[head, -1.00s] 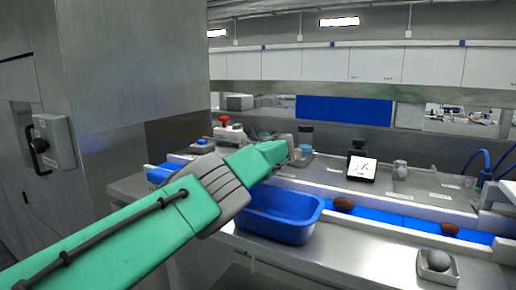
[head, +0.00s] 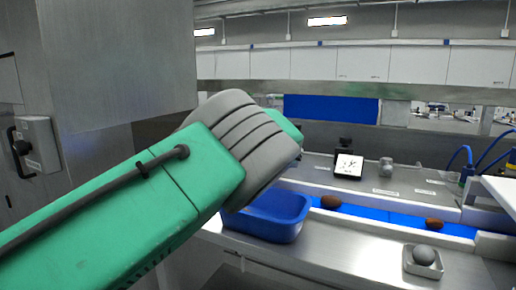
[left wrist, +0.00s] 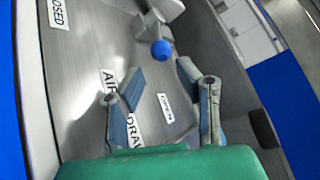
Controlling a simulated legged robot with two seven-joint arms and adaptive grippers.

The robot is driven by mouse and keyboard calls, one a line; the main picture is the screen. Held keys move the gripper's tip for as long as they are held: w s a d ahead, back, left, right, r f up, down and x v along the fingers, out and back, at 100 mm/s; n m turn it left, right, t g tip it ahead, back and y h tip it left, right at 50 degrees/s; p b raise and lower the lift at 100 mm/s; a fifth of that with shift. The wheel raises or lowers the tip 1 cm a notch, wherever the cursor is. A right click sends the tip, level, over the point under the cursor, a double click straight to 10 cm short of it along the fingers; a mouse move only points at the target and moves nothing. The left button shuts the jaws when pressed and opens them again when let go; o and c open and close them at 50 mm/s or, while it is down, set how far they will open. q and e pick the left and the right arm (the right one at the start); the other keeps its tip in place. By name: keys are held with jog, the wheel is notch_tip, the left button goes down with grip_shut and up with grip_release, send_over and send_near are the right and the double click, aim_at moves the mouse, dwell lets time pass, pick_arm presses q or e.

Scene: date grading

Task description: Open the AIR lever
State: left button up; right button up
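The AIR lever shows in the left wrist view as a grey metal block and arm with a blue ball knob (left wrist: 161,50). It stands on a grey metal panel (left wrist: 85,75) with labels reading AIR (left wrist: 108,83), OPEN (left wrist: 165,107) and a partly cut CLOSED (left wrist: 58,14). My left gripper (left wrist: 158,72) is open, its two fingers apart, with the knob just beyond and between the fingertips. Nothing is between the fingers. In the head view my green left arm hides the lever and the gripper. My right gripper is in neither view.
A blue bin (head: 250,222) stands on the steel counter below my arm. A blue belt (head: 380,213) carries brown dates (head: 330,202). A small tray with a grey ball (head: 424,255) is at the front right. A display (head: 348,166) stands behind the belt.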

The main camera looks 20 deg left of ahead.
pick_arm(q)
jog(key=shift+v, duration=0.9)
jog(key=shift+s+d+r, duration=0.1)
jog(key=shift+s+d, duration=0.15)
jog(key=shift+d, duration=0.15)
